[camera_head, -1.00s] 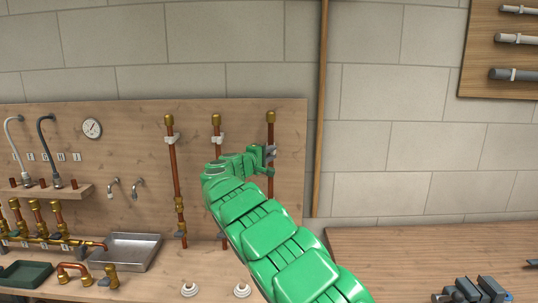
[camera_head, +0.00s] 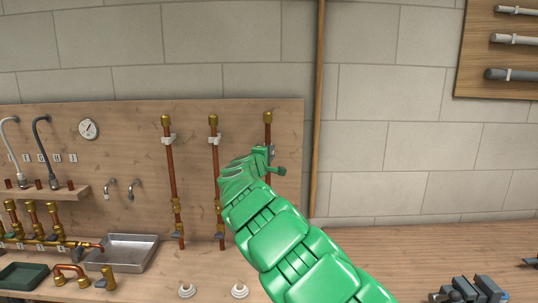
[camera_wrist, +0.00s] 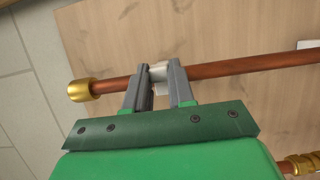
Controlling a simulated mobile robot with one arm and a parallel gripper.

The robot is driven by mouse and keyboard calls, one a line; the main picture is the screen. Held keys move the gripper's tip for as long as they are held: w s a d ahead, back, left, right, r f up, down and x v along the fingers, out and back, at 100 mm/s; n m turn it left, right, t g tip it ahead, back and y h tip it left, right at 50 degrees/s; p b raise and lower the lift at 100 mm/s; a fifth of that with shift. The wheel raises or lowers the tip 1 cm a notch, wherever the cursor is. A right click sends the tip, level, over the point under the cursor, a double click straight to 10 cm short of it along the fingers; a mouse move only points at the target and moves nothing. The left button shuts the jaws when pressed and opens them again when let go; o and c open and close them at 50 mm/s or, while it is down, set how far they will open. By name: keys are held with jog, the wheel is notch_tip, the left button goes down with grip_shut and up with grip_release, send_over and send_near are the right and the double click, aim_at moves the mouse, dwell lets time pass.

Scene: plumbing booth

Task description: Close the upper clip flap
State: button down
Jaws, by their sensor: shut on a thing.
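The right-hand copper pipe with a brass cap (camera_head: 267,118) stands upright against the wooden panel. In the wrist view the same pipe (camera_wrist: 225,69) runs across the picture, its brass cap (camera_wrist: 82,91) at the left. A white clip (camera_wrist: 158,73) sits at this pipe between my two grey fingers. My gripper (camera_wrist: 161,78) is shut on the clip, one finger on each side, with the fingertips over the pipe. In the head view my green gripper (camera_head: 265,157) covers this place. How far the flap is closed is hard to tell.
Two more copper pipes with white clips (camera_head: 168,140) (camera_head: 214,141) stand to the left of my gripper. A wooden post (camera_head: 318,110) rises to the right. A metal sink (camera_head: 128,251) and a green tray (camera_head: 22,274) are at the lower left.

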jog(key=c, duration=1)
grip_release()
jog(key=shift+o, duration=0.2)
jog(key=shift+s, duration=0.1)
jog(key=v, duration=0.7)
jog(key=shift+s, duration=0.3)
jog(key=shift+a, duration=0.15)
